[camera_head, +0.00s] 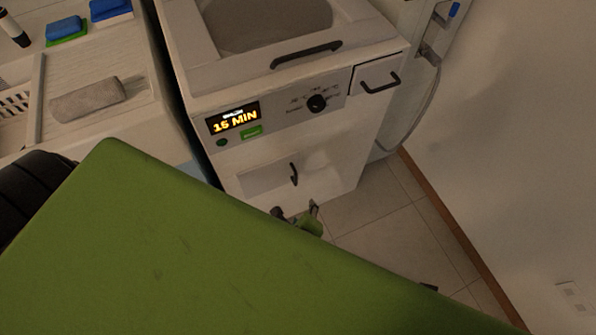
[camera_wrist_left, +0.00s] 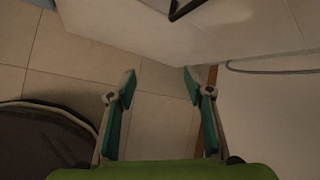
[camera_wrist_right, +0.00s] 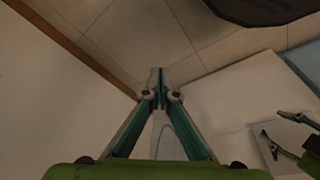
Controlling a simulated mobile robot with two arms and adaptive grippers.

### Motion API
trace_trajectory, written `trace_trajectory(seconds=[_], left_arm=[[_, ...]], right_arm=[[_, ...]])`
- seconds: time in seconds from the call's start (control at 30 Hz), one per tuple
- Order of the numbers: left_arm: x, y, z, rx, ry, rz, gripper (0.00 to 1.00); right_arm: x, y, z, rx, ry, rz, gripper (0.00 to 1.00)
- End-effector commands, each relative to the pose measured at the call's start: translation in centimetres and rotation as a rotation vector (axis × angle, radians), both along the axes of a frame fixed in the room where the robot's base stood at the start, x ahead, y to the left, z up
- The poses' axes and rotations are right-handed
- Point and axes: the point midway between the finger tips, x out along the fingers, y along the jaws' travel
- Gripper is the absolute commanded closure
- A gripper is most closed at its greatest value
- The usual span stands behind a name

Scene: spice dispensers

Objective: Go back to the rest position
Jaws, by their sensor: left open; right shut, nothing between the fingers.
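My left gripper (camera_head: 296,211) shows beyond the edge of my large green body part, low in front of the white machine. In the left wrist view the two fingers of my left gripper (camera_wrist_left: 160,79) stand wide apart with bare tiled floor between them. In the right wrist view my right gripper (camera_wrist_right: 159,74) has its fingertips together with nothing between them. The left gripper (camera_wrist_right: 284,136) also shows at the right of that view, open. My right gripper is hidden in the head view.
The white machine (camera_head: 340,135) has a lit minute display (camera_head: 233,117), a knob (camera_head: 317,103) and dark handles. A counter at the left bears a grey cloth (camera_head: 88,99) and blue sponges (camera_head: 64,27). Tiled floor (camera_head: 385,205) is clear beside the right wall (camera_head: 510,120).

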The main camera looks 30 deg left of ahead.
Motion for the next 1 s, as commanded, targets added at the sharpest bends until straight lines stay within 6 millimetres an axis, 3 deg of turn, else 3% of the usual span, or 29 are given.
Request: trace_trajectory(seconds=[0.73, 0.87, 1.0], left_arm=[[-0.5, 0.0, -0.6, -0.024, 0.012, 0.015, 0.53], [-2.3, 0.3, -2.9, -0.091, 0.052, 0.064, 0.53], [-7.0, 0.9, -7.9, -0.258, 0.142, 0.221, 0.53]], right_arm=[[-0.1, 0.0, 0.0, 0.0, 0.002, 0.0, 1.0], [-0.6, -0.1, -2.2, -0.001, 0.016, 0.002, 1.0], [-2.4, -0.3, -7.3, -0.004, 0.044, 0.006, 1.0]])
